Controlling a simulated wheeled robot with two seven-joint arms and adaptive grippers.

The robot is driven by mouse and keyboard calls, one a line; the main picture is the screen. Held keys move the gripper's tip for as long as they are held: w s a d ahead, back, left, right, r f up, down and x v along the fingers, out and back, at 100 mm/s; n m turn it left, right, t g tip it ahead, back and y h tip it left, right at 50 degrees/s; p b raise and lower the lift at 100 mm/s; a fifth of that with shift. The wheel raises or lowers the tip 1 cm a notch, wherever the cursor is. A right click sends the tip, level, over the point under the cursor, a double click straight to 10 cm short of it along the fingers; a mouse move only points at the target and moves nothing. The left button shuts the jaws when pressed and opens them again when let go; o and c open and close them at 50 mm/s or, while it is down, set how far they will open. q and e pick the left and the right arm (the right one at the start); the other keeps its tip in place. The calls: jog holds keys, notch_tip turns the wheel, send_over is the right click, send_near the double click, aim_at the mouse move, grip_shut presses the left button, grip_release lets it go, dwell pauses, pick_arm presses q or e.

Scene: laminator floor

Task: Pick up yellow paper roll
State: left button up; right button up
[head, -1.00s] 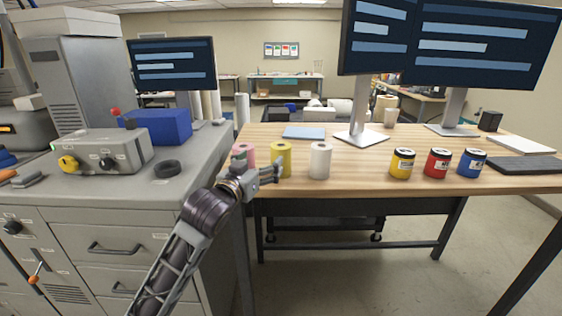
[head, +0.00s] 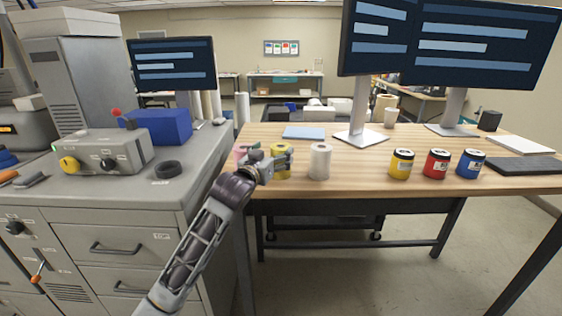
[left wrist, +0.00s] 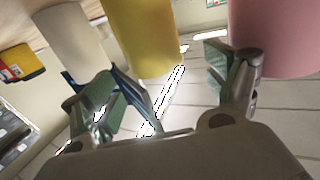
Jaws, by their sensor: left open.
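The yellow paper roll (head: 280,174) stands upright near the front edge of the wooden table, between a pink roll (head: 241,152) and a white roll (head: 320,162). My left gripper (head: 281,159) is open in front of the yellow roll and hides its middle part. In the left wrist view, the yellow roll (left wrist: 143,38) shows just beyond the gap between the open green-padded fingers (left wrist: 158,82). The white roll (left wrist: 73,40) is past one finger and the pink roll (left wrist: 277,38) past the other. I cannot tell whether a finger touches a roll. My right gripper is out of view.
Yellow (head: 401,164), red (head: 436,164) and blue (head: 471,164) cans stand right of the rolls. A monitor stand (head: 361,138) is behind the white roll. A grey cabinet (head: 160,195) adjoins the table at left. Table between white roll and yellow can is clear.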

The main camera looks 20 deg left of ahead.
aim_at(281, 146)
pick_arm(q)
jog(key=shift+w, duration=0.15)
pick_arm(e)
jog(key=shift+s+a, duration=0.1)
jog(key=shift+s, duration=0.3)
pick_arm(q)
jog(key=shift+w+d, duration=0.2)
jog(key=shift+w, duration=0.65)
jog(key=shift+w+d+f+p, duration=0.1)
jog(key=shift+w+p, duration=0.15)
jog(key=shift+w, duration=0.15)
jog(key=shift+w+d+f+p, duration=0.1)
jog(key=shift+w+p, duration=0.1)
jog(key=shift+w, duration=0.15)
jog(key=shift+w+d, duration=0.1)
jog(key=shift+w, duration=0.85)
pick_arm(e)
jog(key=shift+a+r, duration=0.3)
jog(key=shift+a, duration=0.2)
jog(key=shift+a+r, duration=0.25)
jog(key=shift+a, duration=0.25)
